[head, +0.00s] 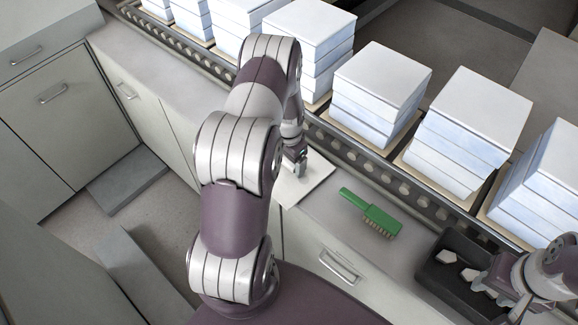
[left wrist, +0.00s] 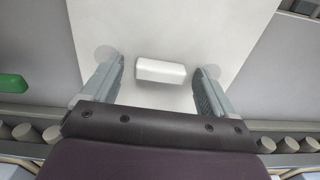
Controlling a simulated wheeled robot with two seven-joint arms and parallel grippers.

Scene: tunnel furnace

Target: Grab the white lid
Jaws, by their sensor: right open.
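The white lid (head: 312,183) lies flat on the grey counter, partly hidden behind my left arm. In the left wrist view the lid (left wrist: 215,30) fills the middle, with a small white block-shaped handle (left wrist: 161,70) on it. My left gripper (head: 297,166) is over the lid. In the left wrist view this gripper (left wrist: 160,80) is open, one finger on each side of the handle, with gaps between. My right gripper (head: 503,287) is open at the lower right, by a dark tray; its fingertips are hard to make out.
A green brush (head: 371,213) lies on the counter right of the lid. The dark tray (head: 431,278) holds white pieces. A roller conveyor (head: 385,172) carrying stacks of white boxes (head: 380,82) runs behind the counter. Cabinets (head: 60,110) stand at left.

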